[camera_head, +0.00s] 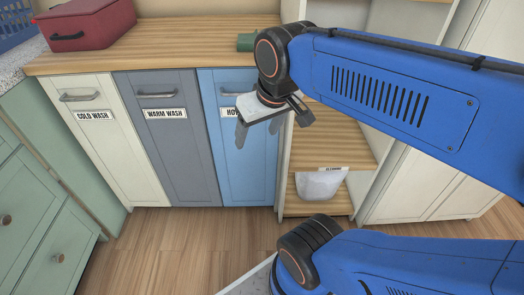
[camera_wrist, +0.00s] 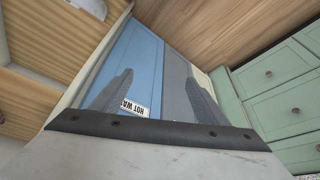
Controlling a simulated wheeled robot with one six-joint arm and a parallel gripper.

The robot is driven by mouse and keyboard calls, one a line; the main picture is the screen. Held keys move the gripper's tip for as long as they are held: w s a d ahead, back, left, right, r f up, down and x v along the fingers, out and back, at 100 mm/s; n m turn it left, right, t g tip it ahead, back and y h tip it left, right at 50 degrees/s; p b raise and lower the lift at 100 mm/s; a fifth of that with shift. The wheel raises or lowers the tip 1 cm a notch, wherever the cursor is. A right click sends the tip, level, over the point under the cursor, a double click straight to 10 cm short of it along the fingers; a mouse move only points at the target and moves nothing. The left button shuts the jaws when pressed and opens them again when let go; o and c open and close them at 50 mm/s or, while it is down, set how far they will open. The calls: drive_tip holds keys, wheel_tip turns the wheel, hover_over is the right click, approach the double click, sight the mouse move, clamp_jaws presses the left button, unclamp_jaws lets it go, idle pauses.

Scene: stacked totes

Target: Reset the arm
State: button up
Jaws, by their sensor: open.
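My gripper (camera_head: 257,133) hangs at the end of my blue arm, in front of the blue hot-wash door (camera_head: 238,165). Its two grey fingers point down and stand apart, with nothing between them. In the wrist view, the fingers of my gripper (camera_wrist: 152,93) are spread, with the blue door (camera_wrist: 128,62) and the grey door (camera_wrist: 178,90) behind them. I cannot tell how far the fingertips are from the doors. My arm reaches in from the right and partly hides the cabinet top and the shelves.
The cold-wash door (camera_head: 98,140) and warm-wash door (camera_head: 168,145) look shut. A red case (camera_head: 85,25) and a green object (camera_head: 245,42) sit on the wooden top (camera_head: 180,40). A white bin (camera_head: 320,184) stands in the shelf unit. Green drawers (camera_head: 45,225) stand at left; the front floor (camera_head: 165,250) is clear.

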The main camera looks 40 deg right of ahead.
drive_tip(key=shift+n, duration=0.3)
drive_tip(key=s+f, duration=0.2)
drive_tip(key=f, duration=0.2)
drive_tip(key=shift+s+a+f, duration=0.1)
drive_tip(key=shift+s+a, duration=0.25)
drive_tip(key=shift+s, duration=0.05)
drive_tip(key=shift+c, duration=0.3)
